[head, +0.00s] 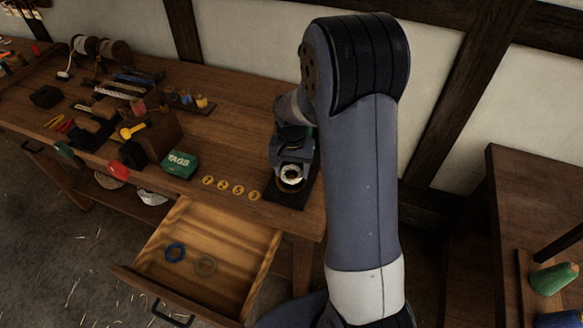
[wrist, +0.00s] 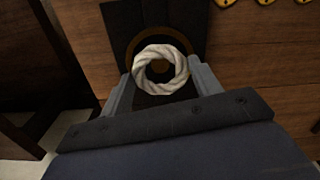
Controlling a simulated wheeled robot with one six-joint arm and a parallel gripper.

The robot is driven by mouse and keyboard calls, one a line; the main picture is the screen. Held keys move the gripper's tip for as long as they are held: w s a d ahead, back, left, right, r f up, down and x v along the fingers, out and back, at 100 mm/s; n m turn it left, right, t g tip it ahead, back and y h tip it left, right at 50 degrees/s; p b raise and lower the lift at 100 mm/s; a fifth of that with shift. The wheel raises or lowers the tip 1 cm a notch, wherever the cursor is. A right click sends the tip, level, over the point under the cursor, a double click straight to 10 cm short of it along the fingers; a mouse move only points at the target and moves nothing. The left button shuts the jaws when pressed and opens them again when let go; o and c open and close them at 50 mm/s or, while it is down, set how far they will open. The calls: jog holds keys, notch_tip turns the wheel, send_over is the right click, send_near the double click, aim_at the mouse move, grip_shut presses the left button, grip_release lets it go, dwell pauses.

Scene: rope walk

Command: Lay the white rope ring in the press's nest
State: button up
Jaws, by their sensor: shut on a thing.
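The white rope ring (wrist: 160,50) is between the two fingers of my gripper (wrist: 161,80), which is shut on it. In the head view the ring (head: 291,180) shows pale below my gripper (head: 291,167). Under it is the press's dark base plate (wrist: 115,22), with the brown round nest (wrist: 133,44) showing around and through the ring. The ring looks roughly centred over the nest, slightly toward my gripper. I cannot tell whether it touches the nest. My arm hides much of the press in the head view.
Several yellow numbered discs (head: 223,185) lie left of the press plate (head: 285,196). A green TAGS box (head: 179,163) stands farther left.

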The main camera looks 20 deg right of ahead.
jog(key=shift+f+b, duration=0.5)
jog(key=shift+f, duration=0.25)
jog(key=o, duration=1)
jog(key=shift+r, duration=0.1)
notch_tip(320, 180, up, 11)
jog(key=shift+f+b, duration=0.2)
jog(key=shift+b, duration=0.3)
